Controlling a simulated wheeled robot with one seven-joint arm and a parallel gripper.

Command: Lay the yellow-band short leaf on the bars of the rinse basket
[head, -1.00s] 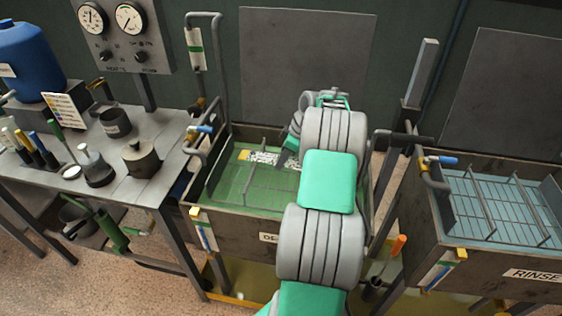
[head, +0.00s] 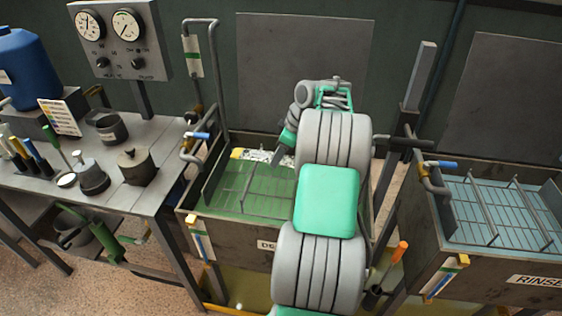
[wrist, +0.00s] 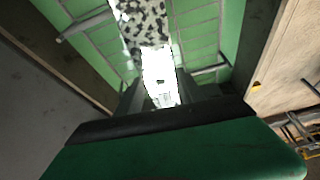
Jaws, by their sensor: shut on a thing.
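The short leaf (head: 268,157) is a speckled pale strip with a yellow band (head: 237,153) at its left end. It shows over the back of the green-filled left tank in the head view. My gripper (head: 281,156) is shut on the leaf, partly hidden by my arm. In the wrist view the leaf (wrist: 142,22) runs out from between the fingers (wrist: 160,92), over the green tank, its near part washed out white. The rinse basket's bars (head: 497,210) lie in the blue-filled tank at the right, and nothing lies on them.
The left tank (head: 232,231) and the rinse tank (head: 480,263) stand apart, with a grey post (head: 418,78) between and behind them. Blue-handled taps (head: 441,164) stand at the tank corners. A bench (head: 125,185) with pots is at the left.

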